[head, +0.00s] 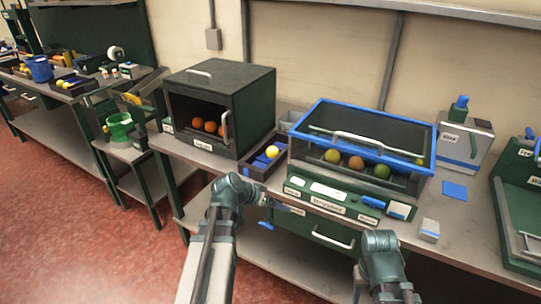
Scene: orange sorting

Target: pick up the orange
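Several orange balls (210,127) sit inside a dark open-fronted box (243,90) on the workbench. Another orange-coloured fruit (356,162) lies between a yellow-green one (332,156) and a green one (381,171) in the blue-rimmed machine (310,113). My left gripper (283,211) is at the bench's front edge, below and left of the machine's front panel. It holds no visible fruit and is apart from the oranges; its finger opening is too small to read. My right arm is at the bottom right, and its gripper is out of view.
A small tray (256,171) with a yellow ball (272,152) stands between box and machine. A handle crosses the machine's front, and another (226,126) stands at the box opening. A small white-and-blue block (429,230) sits at the bench's front right.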

